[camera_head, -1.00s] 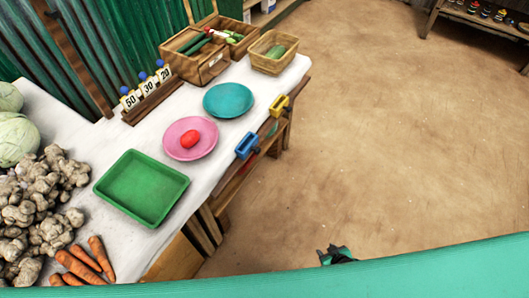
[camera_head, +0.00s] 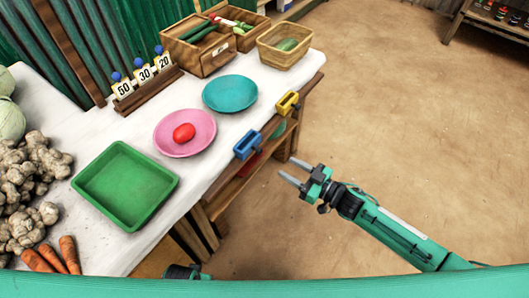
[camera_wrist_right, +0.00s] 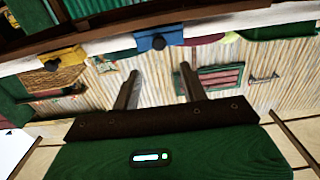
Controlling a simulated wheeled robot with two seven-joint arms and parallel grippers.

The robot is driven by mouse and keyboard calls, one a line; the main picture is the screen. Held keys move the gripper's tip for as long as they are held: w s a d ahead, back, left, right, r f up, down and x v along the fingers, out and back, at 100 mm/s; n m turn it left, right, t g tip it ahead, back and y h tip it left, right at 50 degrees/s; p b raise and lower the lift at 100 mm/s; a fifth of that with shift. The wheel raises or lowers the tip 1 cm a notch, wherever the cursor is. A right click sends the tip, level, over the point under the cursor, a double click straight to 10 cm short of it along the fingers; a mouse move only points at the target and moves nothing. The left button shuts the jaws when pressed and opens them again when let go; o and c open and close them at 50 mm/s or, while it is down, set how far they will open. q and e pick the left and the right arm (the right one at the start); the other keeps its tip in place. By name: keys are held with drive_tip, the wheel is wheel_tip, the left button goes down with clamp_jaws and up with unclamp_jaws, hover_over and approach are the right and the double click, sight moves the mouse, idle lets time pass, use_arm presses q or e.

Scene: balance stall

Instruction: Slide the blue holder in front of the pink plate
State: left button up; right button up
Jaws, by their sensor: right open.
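The blue holder (camera_head: 247,145) sits at the table's front edge, beside and a little right of the pink plate (camera_head: 166,145). A red tomato-like item (camera_head: 184,132) lies on that plate. The blue holder also shows in the right wrist view (camera_wrist_right: 150,40), beyond the fingers. My right gripper (camera_head: 288,173) is open and empty, off the table's front edge, right of and below the blue holder, apart from it. A dark and green part of me shows at the bottom of the head view; it may be my left gripper (camera_head: 185,272), with its fingers hidden.
A yellow holder (camera_head: 287,103) sits farther along the same edge, near the teal plate (camera_head: 229,93). A green tray (camera_head: 125,185) lies on the near side of the pink plate. Baskets, number cards and vegetables stand around the table.

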sight(261, 152)
drive_tip(key=x, duration=1)
drive_tip(key=shift+w+a, duration=0.25)
clamp_jaws()
